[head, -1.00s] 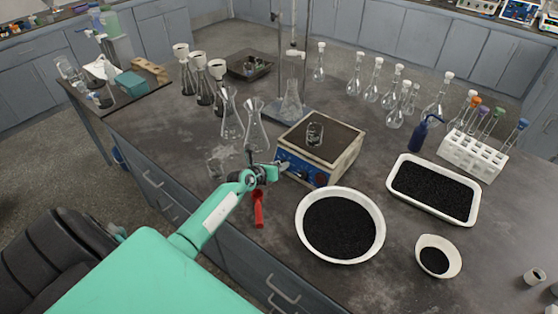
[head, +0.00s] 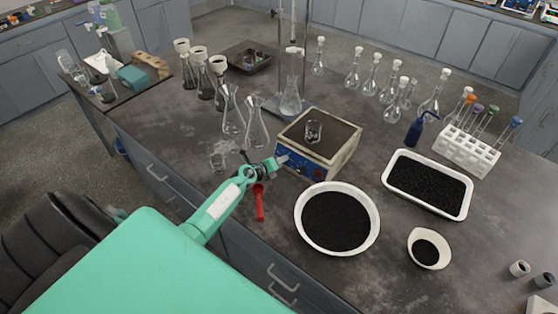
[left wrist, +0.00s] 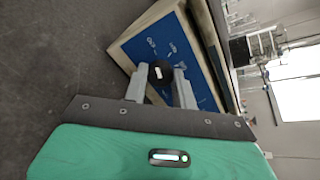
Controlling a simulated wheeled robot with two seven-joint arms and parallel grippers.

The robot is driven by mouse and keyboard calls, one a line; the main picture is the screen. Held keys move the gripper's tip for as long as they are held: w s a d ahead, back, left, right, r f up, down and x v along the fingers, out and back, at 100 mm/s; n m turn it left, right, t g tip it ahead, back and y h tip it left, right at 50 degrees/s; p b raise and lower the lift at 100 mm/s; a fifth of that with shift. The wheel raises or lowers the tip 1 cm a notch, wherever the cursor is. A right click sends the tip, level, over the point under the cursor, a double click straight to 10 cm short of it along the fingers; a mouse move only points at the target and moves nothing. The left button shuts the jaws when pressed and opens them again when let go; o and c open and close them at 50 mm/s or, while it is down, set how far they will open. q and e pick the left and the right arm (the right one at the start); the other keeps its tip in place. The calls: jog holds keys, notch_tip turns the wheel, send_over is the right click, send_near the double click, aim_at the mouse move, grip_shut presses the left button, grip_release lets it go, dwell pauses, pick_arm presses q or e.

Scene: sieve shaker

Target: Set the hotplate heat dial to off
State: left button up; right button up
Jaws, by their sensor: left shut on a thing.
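The hotplate (head: 345,155) stands on the dark bench, with a blue front panel and a small glass beaker (head: 313,131) on its top. In the left wrist view the blue panel (left wrist: 135,48) bears white markings and a black dial (left wrist: 160,73) with a white mark. My left gripper (left wrist: 160,80) is at the panel, its two fingers on either side of the dial, shut on it. In the head view my left gripper (head: 281,160) reaches the left part of the front panel. The dial is hidden there. My right gripper is not in view.
A large white bowl of black grains (head: 338,252) stands close in front of the hotplate. A red-handled thing (head: 260,202) lies below my left wrist. Glass flasks (head: 256,125) stand just behind my left gripper. A white tray of black grains (head: 458,208) is to the right.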

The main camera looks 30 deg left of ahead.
pick_arm(q)
jog(key=o, duration=1)
jog(key=shift+s+a+r, duration=0.1)
jog(key=shift+s+r, duration=0.1)
jog(key=shift+s, duration=0.3)
jog(key=p+v, duration=0.2)
jog(key=v, duration=1)
jog(key=shift+s, duration=0.35)
jog(key=shift+a+r, duration=0.1)
